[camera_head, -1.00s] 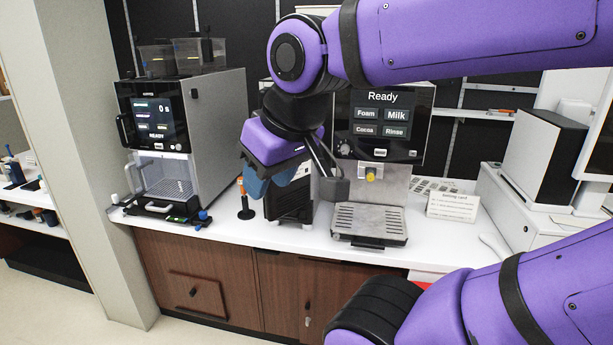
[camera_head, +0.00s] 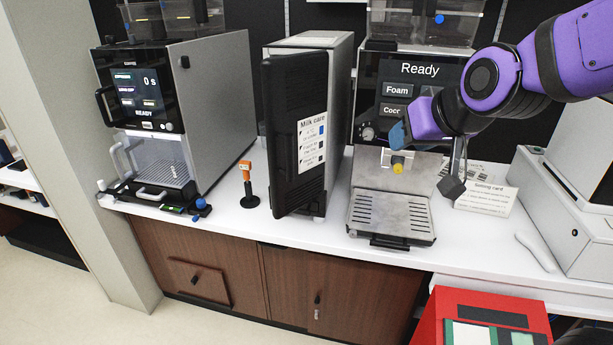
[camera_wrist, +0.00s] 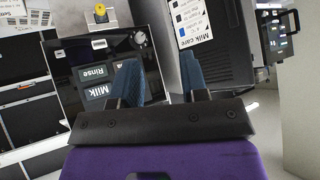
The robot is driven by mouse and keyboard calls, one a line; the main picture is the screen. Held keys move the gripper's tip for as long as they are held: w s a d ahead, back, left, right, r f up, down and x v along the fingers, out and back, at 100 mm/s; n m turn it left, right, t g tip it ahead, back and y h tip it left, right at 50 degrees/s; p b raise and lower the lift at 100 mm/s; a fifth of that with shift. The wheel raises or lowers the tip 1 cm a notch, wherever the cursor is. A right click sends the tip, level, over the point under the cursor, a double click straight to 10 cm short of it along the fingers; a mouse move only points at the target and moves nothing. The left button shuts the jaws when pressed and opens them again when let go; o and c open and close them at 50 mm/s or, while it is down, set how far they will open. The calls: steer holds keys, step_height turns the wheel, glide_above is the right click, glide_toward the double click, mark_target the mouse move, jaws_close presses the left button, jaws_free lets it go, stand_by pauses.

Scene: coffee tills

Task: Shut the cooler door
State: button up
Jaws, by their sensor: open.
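The cooler (camera_head: 340,110) is a grey box between two coffee machines. Its black door (camera_head: 285,125) carries a white "Milk care" label and stands at an angle to the body, its left edge nearer to me, so it looks partly open. The gap behind it is hidden. My gripper (camera_head: 398,135) is open and empty, right of the door and in front of the right coffee machine, apart from the door. In the wrist view the blue fingers of my gripper (camera_wrist: 162,78) are spread, with the dark door (camera_wrist: 218,45) beyond them at right.
The right coffee machine (camera_head: 410,75) with its drip tray (camera_head: 390,215) is close behind my gripper. An orange-handled tool (camera_head: 247,185) stands left of the door, near the left coffee machine (camera_head: 205,95). A sign card (camera_head: 487,197) and a red box (camera_head: 440,305) are at right.

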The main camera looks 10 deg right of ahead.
steer(key=w+a+f+t+y, duration=0.1)
steer(key=w+a+f+t, duration=0.4)
steer(key=w+a, duration=0.4)
steer(key=n+t+y, duration=0.1)
steer(key=n+t, duration=0.1)
steer(key=t, duration=0.2)
glide_toward(291, 160)
steer(key=d+x, duration=0.1)
steer(key=x, duration=0.6)
steer(key=a+x, duration=0.1)
steer(key=x, duration=0.2)
steer(key=shift+w+f, duration=0.1)
steer(key=shift+w, duration=0.15)
steer(key=shift+c, duration=0.4)
jaws_close()
steer(key=shift+a, duration=0.1)
